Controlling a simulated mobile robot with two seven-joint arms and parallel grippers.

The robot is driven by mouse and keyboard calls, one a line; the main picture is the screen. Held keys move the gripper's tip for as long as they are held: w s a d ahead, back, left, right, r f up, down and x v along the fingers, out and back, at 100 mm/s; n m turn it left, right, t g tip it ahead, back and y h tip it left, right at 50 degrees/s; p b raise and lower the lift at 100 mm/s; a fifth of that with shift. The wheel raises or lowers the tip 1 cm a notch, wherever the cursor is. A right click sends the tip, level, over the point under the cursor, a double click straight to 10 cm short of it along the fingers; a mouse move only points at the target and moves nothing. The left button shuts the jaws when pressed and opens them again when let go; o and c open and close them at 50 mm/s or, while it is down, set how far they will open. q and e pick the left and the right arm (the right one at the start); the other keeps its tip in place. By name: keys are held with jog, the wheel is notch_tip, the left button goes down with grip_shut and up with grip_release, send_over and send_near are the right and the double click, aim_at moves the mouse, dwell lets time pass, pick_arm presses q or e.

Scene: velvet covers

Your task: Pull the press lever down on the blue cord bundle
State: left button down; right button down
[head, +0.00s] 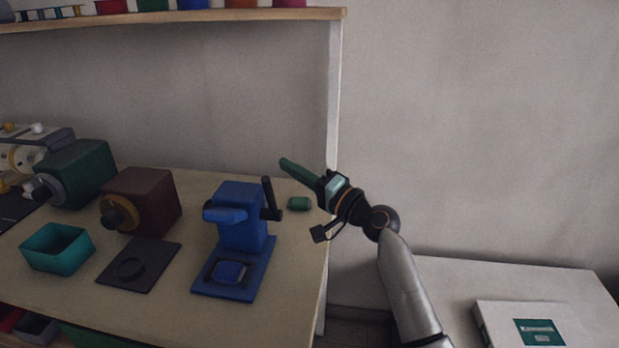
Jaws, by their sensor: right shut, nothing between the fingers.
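A blue press (242,222) stands on the table, with a flat base reaching toward the front. A small blue bundle (229,272), which looks like the cord bundle, lies on the base below the press head. A black lever (268,193) on the press's right side points upward. My right gripper (284,163) comes in from the right, its green fingers shut and empty. In the picture it is above and to the right of the lever, apart from it. My left gripper is out of view.
To the left are a black plate (155,275), a brown machine (150,200), a green machine (82,172) and a teal bin (58,262). A shelf post (334,110) rises behind my right gripper.

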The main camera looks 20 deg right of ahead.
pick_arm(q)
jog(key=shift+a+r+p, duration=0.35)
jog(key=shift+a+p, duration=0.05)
pick_arm(e)
jog(key=s+a, duration=0.1)
jog(key=s+a+f, duration=0.1)
jog(key=a, duration=0.1)
jog(key=shift+f, duration=0.15)
